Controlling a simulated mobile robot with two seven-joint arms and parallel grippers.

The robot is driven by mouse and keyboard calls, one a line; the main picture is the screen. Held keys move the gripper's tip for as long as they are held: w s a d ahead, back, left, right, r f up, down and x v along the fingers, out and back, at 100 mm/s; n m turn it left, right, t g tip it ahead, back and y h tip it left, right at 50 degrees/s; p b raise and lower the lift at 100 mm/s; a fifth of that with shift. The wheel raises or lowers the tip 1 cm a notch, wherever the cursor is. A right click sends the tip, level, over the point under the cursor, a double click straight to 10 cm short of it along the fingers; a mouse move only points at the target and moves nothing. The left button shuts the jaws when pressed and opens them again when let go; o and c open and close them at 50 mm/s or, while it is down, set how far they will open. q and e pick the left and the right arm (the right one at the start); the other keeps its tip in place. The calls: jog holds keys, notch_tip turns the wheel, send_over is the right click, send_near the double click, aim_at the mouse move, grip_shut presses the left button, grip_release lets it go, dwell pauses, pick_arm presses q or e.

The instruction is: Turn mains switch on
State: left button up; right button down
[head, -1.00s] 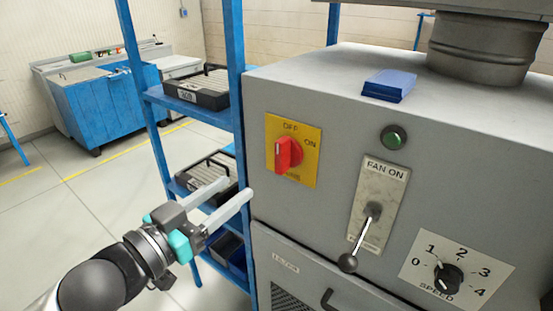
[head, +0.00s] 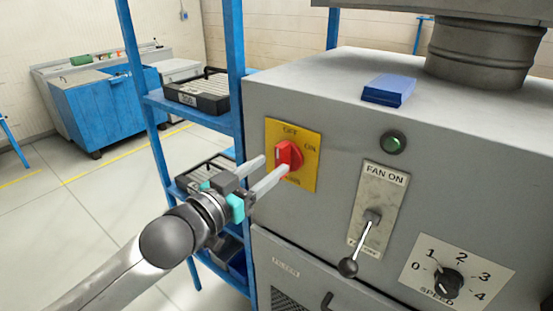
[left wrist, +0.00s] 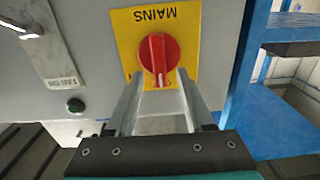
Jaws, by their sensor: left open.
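The mains switch is a red rotary knob (head: 290,154) on a yellow plate (head: 309,172) at the left of the grey machine front. The plate reads OFF at the top and ON at the upper right. In the left wrist view, which is upside down, the knob (left wrist: 158,52) has its white-marked handle end toward the OFF side. My left gripper (head: 274,166) is open and empty, its two fingers pointing at the knob. In the left wrist view the gripper (left wrist: 162,74) has its fingertips at either side of the handle's near end; I cannot tell whether they touch it. My right gripper is out of view.
A fan lever (head: 348,267) hangs downward right of the switch, below a green button (head: 393,141). A speed dial (head: 447,283) sits lower right. A blue shelf post (head: 235,90) stands close left of the machine. A blue box (head: 389,86) lies on top.

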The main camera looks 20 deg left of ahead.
aim_at(278, 160)
pick_arm(q)
jog(key=shift+x, duration=1.75)
jog(key=shift+c, duration=0.3)
grip_shut()
